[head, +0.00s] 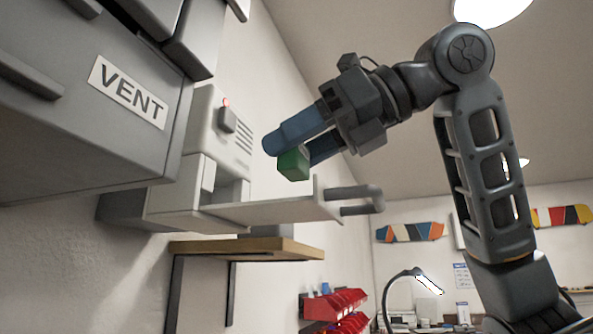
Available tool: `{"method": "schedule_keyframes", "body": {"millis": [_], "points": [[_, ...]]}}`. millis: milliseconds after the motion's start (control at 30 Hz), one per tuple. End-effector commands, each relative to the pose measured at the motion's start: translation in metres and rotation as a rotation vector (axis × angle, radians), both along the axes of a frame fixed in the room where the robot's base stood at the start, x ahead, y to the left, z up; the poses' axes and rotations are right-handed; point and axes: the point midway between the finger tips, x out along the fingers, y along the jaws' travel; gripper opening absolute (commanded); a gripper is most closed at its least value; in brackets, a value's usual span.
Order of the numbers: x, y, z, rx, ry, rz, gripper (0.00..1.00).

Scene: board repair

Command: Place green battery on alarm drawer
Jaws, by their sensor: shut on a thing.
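The green battery (294,164) is held between the blue fingers of my gripper (300,148), which is shut on it. It hangs above the alarm drawer (270,211), an open pale tray-like drawer with a handle (352,198) at its right end. The battery appears apart from the drawer. The drawer sticks out of a light grey wall unit (205,130) with a small red light on its front. The drawer's inside is hidden, as I see it from below and the side.
A grey box labelled VENT (125,90) juts out at the upper left. A wooden shelf (245,248) on brackets is under the drawer. Red bins (335,303) and a desk lamp (410,285) stand lower down. The air right of the drawer's handle is free.

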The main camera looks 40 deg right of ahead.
Motion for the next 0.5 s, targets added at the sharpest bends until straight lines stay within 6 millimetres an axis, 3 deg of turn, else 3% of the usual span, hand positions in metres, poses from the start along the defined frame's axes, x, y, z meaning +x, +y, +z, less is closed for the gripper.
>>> {"method": "schedule_keyframes", "body": {"millis": [233, 500], "points": [[0.0, 0.0, -0.031, 0.001, 0.002, 0.001, 0.16], [0.0, 0.0, -0.037, 0.0, 0.0, 0.0, 0.16]]}}
